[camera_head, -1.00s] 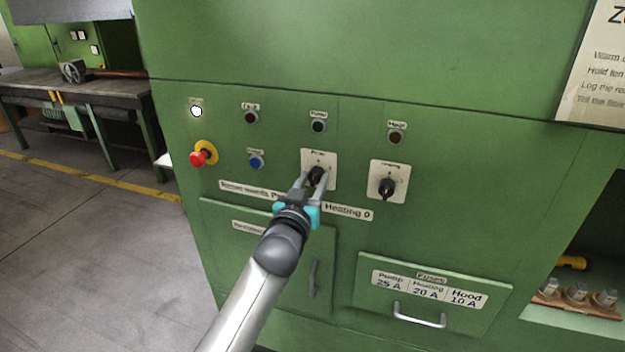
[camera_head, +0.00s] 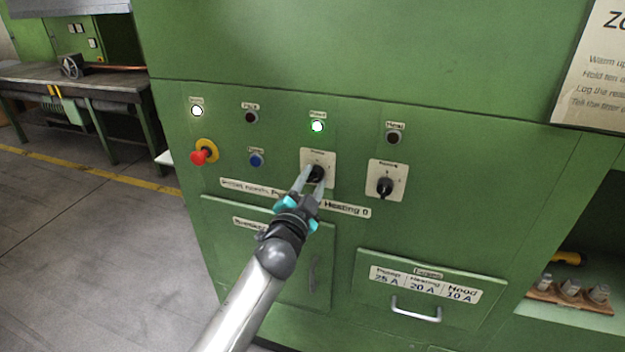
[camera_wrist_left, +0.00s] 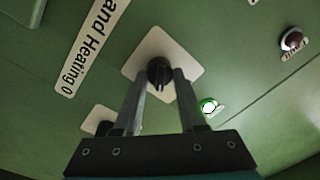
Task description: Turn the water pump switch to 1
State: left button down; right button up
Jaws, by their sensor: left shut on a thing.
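The pump switch is a black rotary knob (camera_head: 317,174) on a white plate (camera_head: 329,157) on the green panel. My left gripper (camera_head: 313,178) is shut on this knob, one finger on each side. In the left wrist view the knob (camera_wrist_left: 160,72) sits between the two fingertips, in front of its plate (camera_wrist_left: 190,52). The lamp (camera_head: 317,126) above the switch glows green-white; it also shows lit in the left wrist view (camera_wrist_left: 209,106). The small plate markings are too blurred to read. My right gripper is not in view.
The heating switch (camera_head: 385,187) is right of the pump switch. A red emergency button (camera_head: 199,157), a blue button (camera_head: 256,160) and a lit white lamp (camera_head: 197,111) are to the left. A fuse drawer (camera_head: 438,290) is below right. The air before the panel is clear.

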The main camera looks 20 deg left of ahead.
pick_arm(q)
jog(key=shift+m, duration=0.5)
jog(key=shift+c, duration=2.4)
grip_release()
jog(key=shift+s, duration=0.1)
jog(key=s, duration=1.5)
jog(key=shift+f, duration=0.35)
jog(key=shift+a, duration=0.1)
